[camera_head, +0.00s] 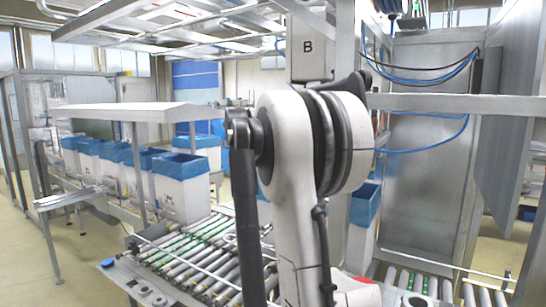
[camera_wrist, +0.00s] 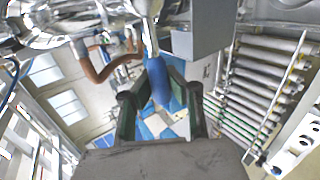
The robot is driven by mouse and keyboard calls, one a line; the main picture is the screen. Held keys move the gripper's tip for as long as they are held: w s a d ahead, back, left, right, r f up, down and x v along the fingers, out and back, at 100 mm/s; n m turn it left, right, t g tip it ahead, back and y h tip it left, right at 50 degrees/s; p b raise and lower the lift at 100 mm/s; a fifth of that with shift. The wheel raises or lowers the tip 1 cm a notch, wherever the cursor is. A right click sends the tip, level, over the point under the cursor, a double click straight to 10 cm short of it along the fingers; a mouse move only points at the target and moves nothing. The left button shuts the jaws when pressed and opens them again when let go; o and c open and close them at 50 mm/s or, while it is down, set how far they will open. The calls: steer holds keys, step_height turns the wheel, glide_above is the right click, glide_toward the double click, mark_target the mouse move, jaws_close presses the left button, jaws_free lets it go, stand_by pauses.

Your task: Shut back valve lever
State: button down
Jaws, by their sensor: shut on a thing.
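The back valve lever (camera_wrist: 158,80) shows in the wrist view as a rounded blue handle hanging from metal pipework at the top centre. My gripper (camera_wrist: 160,92) has its dark green-lined fingers on either side of the blue handle and is shut on it. The handle's lower end points down between the fingers. In the head view my white arm blocks the middle of the picture, and neither the lever nor my gripper can be made out there.
A roller conveyor (camera_head: 205,262) runs at the lower left, with several blue-lined white boxes (camera_head: 183,187) beyond it. Steel cabinet panels (camera_head: 425,165) stand at the right. In the wrist view, a reddish-brown hose (camera_wrist: 92,68) and a grey box (camera_wrist: 200,28) lie close to the handle.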

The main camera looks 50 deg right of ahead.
steer(key=c, duration=1.6)
jaws_free()
steer(key=shift+a, duration=0.1)
steer(key=v, duration=1.2)
steer(key=shift+f, duration=0.1)
steer(key=s+a+f+t+y+b, duration=0.1)
steer(key=s+a+f+y+b, duration=0.1)
steer(key=a+f, duration=0.6)
steer(key=s+a+f+t+y+b, duration=0.1)
steer(key=s+a+f+t+b, duration=0.15)
steer(key=a, duration=0.85)
steer(key=s+a+f+t+y+b, duration=0.1)
steer(key=s+a+f+y, duration=0.1)
steer(key=a+f, duration=0.6)
steer(key=s+a+f+y+b, duration=0.1)
steer(key=s+a+f+y, duration=0.1)
steer(key=s+a+f, duration=0.3)
steer(key=s+a+f+m+t+y+b, duration=0.1)
steer(key=s+a+f+y+b, duration=0.1)
steer(key=s+a+f, duration=0.3)
steer(key=s+a+f+t+y+b, duration=0.1)
steer(key=s+a+f, duration=0.4)
steer(key=a+f, duration=0.6)
steer(key=shift+s+a+y+b, duration=0.2)
steer(key=shift+a+y+b, duration=0.1)
steer(key=shift+a, duration=0.45)
steer(key=shift+s+a+y+b, duration=0.2)
steer(key=shift+a+y+b, duration=0.1)
steer(key=shift+a, duration=0.5)
